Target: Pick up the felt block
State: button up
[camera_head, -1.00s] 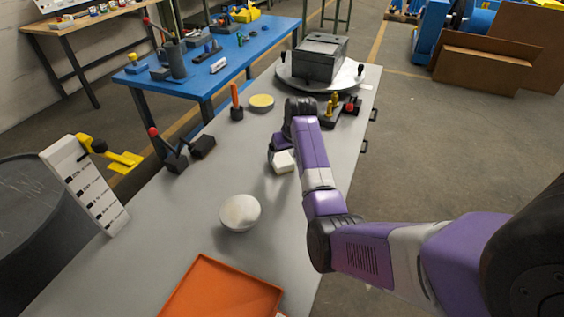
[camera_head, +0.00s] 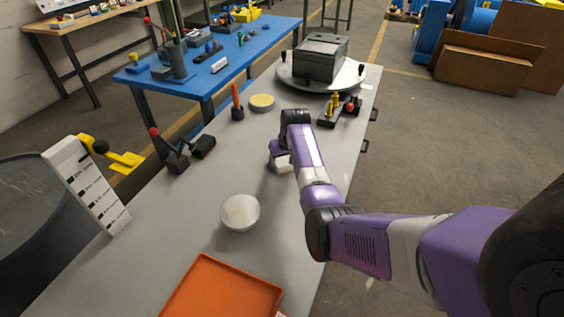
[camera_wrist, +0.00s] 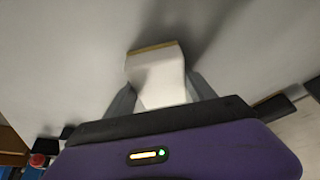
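The felt block is a small whitish block (camera_head: 284,167) on the grey bench, partly hidden by my gripper. In the wrist view the block (camera_wrist: 158,76) shows a tan strip along its far edge, and its near end is hidden behind my gripper's body. My gripper (camera_head: 278,160) is low over the bench at the block. In the wrist view the two grey fingers of my gripper (camera_wrist: 161,86) stand on either side of the block, very close to its sides. I cannot tell whether they touch it.
A white bowl-like object (camera_head: 240,212) and an orange tray (camera_head: 222,288) are nearer on the bench. A yellow-topped disc (camera_head: 262,102), an orange-handled tool (camera_head: 236,100) and a red-knobbed clamp (camera_head: 170,150) lie beyond. A dark box (camera_head: 320,58) stands on a turntable at the far end.

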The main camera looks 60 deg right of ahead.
jog(key=c, duration=0.6)
jog(key=shift+r, duration=0.1)
notch_tip(320, 180, up, 20)
jog(key=shift+f+b, duration=0.1)
jog(key=shift+b, duration=0.7)
jog(key=o, duration=0.8)
jog(key=shift+c, duration=0.2)
jog(key=c, duration=0.4)
